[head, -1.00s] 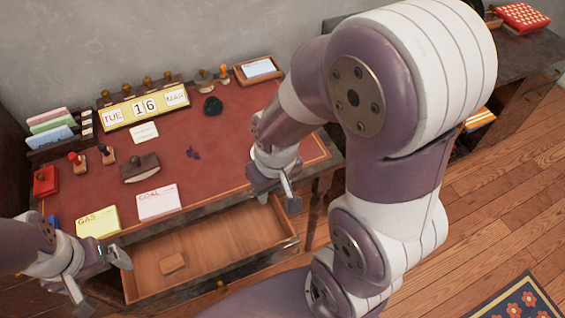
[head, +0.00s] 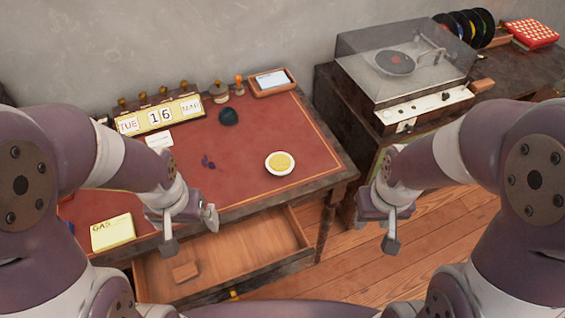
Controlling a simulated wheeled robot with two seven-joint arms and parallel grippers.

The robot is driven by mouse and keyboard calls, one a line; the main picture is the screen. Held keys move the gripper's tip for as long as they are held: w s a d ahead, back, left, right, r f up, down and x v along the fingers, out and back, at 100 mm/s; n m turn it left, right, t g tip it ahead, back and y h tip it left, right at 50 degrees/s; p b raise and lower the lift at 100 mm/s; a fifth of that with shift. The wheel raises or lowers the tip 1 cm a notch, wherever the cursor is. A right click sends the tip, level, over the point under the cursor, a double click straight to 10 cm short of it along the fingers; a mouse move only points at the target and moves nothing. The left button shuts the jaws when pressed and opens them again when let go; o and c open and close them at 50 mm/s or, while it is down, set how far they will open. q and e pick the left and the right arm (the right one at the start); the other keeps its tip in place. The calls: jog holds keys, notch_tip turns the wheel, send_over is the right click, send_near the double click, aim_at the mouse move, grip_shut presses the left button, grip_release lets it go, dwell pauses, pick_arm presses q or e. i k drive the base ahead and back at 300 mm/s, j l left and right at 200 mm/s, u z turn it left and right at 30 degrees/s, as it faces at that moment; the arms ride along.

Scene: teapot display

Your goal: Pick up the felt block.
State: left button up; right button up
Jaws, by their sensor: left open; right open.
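A small brown block (head: 186,271) lies in the open drawer (head: 250,240) of the desk, toward its left end. It is the only block I see clearly, and I cannot tell whether it is felt. My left gripper (head: 189,229) is open and empty, above the drawer's back edge, behind and above the block without touching it. My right gripper (head: 383,226) is open and empty, to the right of the desk over the wooden floor. The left arm hides part of the desk's left side.
The red desk top (head: 235,175) holds a date display (head: 159,114), a dark round object (head: 228,116), a white dish with a yellow disc (head: 280,163), a card tray (head: 272,82) and a yellow pad (head: 113,232). A record player (head: 402,70) stands at right. Mid-desk is mostly clear.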

aim_at(186, 273)
jog(key=u, duration=1.4)
jog(key=i+j+u, duration=0.2)
jog(key=j+u, duration=0.2)
jog(key=j, duration=0.2)
